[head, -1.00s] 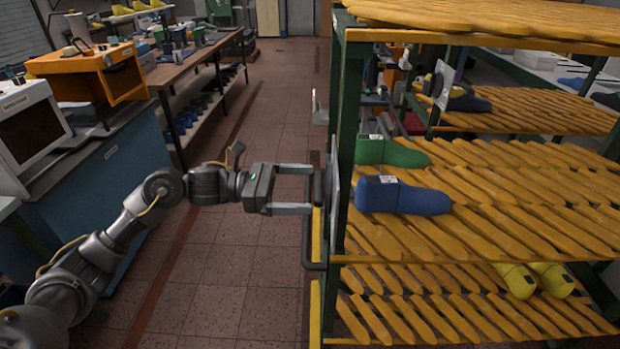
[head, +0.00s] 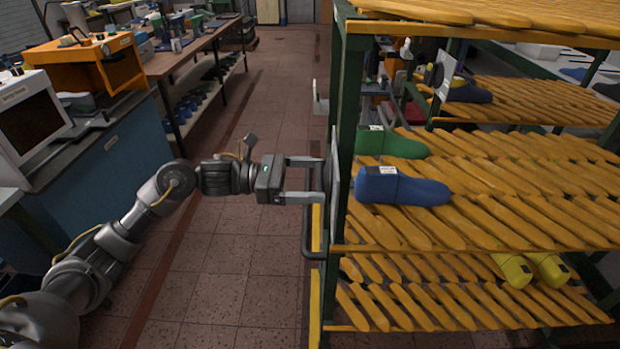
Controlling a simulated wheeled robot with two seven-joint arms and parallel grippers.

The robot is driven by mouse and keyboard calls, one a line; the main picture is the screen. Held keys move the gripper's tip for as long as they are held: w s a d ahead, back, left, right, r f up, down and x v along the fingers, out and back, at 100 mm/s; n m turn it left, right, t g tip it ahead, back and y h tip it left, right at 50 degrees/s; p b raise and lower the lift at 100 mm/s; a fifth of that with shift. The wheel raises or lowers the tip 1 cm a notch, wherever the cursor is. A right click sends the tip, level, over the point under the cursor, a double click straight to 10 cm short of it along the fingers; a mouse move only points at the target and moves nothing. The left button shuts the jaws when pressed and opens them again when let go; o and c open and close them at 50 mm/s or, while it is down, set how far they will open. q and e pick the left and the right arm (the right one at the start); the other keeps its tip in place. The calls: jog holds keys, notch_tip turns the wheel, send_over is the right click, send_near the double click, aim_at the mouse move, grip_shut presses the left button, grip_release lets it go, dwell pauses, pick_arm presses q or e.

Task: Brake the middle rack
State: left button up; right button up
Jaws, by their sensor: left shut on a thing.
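A rack with green posts (head: 345,130) and yellow slatted shelves (head: 500,215) fills the right side. A grey plate (head: 333,185) and a dark bar handle (head: 307,238) are on its left end. My left gripper (head: 322,180) reaches the rack's left end from the left, its fingers at the plate. It is shut on part of the rack there; the exact grip point is hard to see. A blue shoe last (head: 410,188) and a green one (head: 395,146) lie on the middle shelf. The wheels and any brake are not in view. My right gripper is not in view.
Another rack with slatted shelves (head: 530,98) stands behind. Yellow lasts (head: 512,270) lie on a lower shelf. A blue counter (head: 105,175) with machines and a long workbench (head: 190,60) line the left. The tiled aisle (head: 270,100) between is clear.

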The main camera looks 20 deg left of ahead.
pick_arm(q)
jog(key=n+b, duration=0.2)
jog(key=n, duration=1.5)
jog(key=shift+n+b, duration=0.3)
jog(key=shift+b, duration=0.1)
dwell(0.5)
jog(key=o, duration=0.7)
